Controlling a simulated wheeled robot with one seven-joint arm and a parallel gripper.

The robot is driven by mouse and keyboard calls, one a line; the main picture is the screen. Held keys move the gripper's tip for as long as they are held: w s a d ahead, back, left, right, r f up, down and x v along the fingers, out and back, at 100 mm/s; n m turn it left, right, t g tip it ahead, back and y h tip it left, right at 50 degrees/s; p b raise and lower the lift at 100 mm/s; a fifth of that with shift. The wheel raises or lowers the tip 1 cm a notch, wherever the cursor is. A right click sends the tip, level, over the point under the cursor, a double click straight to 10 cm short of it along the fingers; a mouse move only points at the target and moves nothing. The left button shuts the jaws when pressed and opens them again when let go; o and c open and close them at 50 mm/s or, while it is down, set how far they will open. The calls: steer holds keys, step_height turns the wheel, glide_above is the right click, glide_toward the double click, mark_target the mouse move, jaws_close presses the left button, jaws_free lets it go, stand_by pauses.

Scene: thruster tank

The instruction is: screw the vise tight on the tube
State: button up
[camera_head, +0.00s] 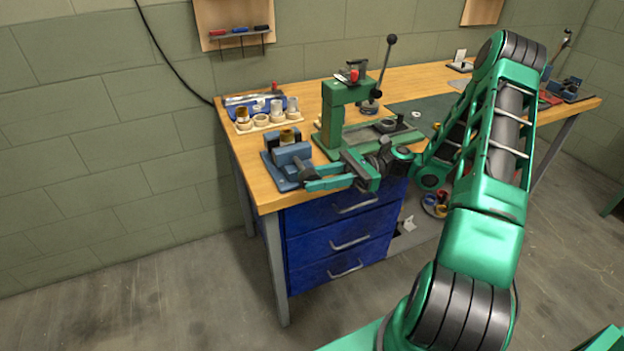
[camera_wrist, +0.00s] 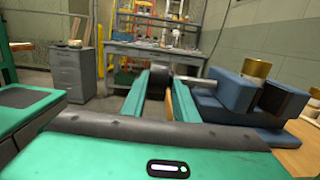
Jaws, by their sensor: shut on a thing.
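The blue vise (camera_head: 291,155) stands at the near left corner of the wooden bench. A short brass-coloured tube (camera_head: 287,137) stands upright between its jaws; whether the jaws touch it all round I cannot tell. In the wrist view the vise (camera_wrist: 238,92) is at the right, with the tube (camera_wrist: 257,68) at its top. My gripper (camera_head: 308,177) is at the vise's near right side, its green fingers pointing left. It is shut on the dark handle (camera_wrist: 157,83) of the vise screw. A thin metal rod (camera_wrist: 190,80) runs from the handle towards the vise. The fingers partly hide the handle.
A green press (camera_head: 334,115) with a raised lever stands just behind my gripper. A pale rack (camera_head: 268,125) of small cups and a blue tray lie behind the vise. Blue drawers (camera_head: 345,235) are under the bench. The floor in front is clear.

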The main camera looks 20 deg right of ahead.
steer(key=o, duration=0.9)
steer(key=shift+s, duration=0.2)
steer(key=d+f, duration=0.1)
steer(key=d, duration=0.9)
steer(key=shift+d, duration=0.4)
